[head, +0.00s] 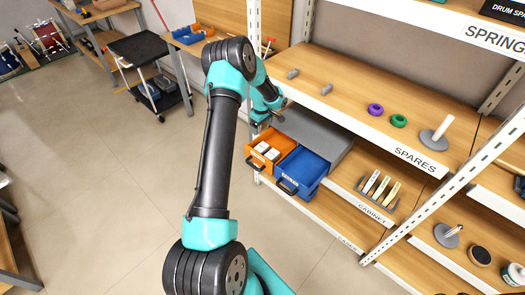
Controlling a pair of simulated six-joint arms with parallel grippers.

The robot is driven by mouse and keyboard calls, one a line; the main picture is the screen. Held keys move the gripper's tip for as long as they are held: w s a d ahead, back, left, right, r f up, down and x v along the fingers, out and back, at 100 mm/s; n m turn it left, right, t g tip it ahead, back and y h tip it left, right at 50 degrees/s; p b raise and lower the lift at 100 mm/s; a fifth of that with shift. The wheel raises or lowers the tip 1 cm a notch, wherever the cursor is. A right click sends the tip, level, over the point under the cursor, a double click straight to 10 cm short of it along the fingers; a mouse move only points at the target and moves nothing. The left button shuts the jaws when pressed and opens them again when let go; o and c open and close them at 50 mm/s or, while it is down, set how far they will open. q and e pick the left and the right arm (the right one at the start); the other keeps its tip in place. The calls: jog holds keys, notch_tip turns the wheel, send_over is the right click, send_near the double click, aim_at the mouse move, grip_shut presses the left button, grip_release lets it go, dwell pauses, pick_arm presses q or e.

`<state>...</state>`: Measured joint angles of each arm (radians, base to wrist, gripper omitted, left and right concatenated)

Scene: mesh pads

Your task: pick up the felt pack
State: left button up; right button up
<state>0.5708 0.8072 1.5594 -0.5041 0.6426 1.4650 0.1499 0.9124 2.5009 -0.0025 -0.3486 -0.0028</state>
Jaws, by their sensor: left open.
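My left gripper (264,115) is at the shelf edge, just above and behind an open orange drawer (252,158). It is small and partly hidden by my own wrist, and nothing shows held in it. The orange drawer holds small white packs, one white pack (262,147) and another white pack (272,154) side by side. I cannot tell which of them is the felt pack, as their labels are too small to read. The gripper is apart from both packs. My right gripper is not in view.
A blue drawer (312,165) stands open beside the orange one, under the grey cabinet top (310,135). A white upright (440,196) stands to the right.

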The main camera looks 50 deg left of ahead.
aim_at(262, 147)
pick_arm(q)
notch_tip(262, 147, down, 11)
jog(key=shift+r, duration=0.1)
jog(key=shift+f, duration=0.25)
jog(key=shift+w+a+f, duration=0.1)
jog(key=shift+f, duration=2.5)
jog(key=c, duration=0.7)
jog(key=shift+r, duration=0.15)
